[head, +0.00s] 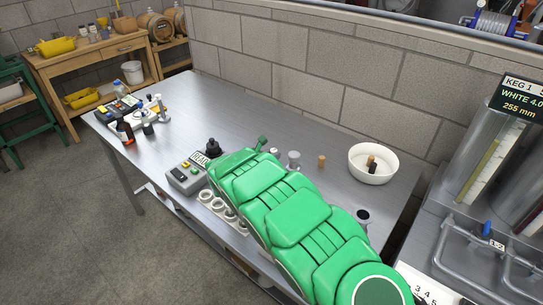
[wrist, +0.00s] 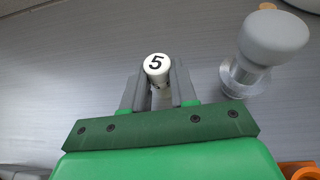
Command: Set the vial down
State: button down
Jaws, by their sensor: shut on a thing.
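The vial (wrist: 157,66) has a white cap marked 5 and sits upright between my fingers in the wrist view. My gripper (wrist: 158,82) is shut on it just below the cap. The vial's lower part is mostly hidden, and I cannot tell whether its base touches the table. In the head view a small white top (head: 274,152), probably the vial's cap, shows just beyond my green arm; the arm hides my fingers there.
A grey-topped metal piece (wrist: 275,40) stands close right of the vial. A cork (head: 321,160) and a white bowl (head: 356,153) lie farther right. A grey meter (head: 187,179) and a white rack with round holes (head: 205,197) stand left of my arm. The table (head: 250,115) behind is clear.

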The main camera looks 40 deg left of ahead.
jog(key=shift+f, duration=0.15)
jog(key=c, duration=0.9)
grip_release()
jog(key=shift+s+r, duration=0.25)
jog(key=shift+r, duration=0.05)
jog(key=v, duration=1.1)
jog(key=shift+s, duration=0.2)
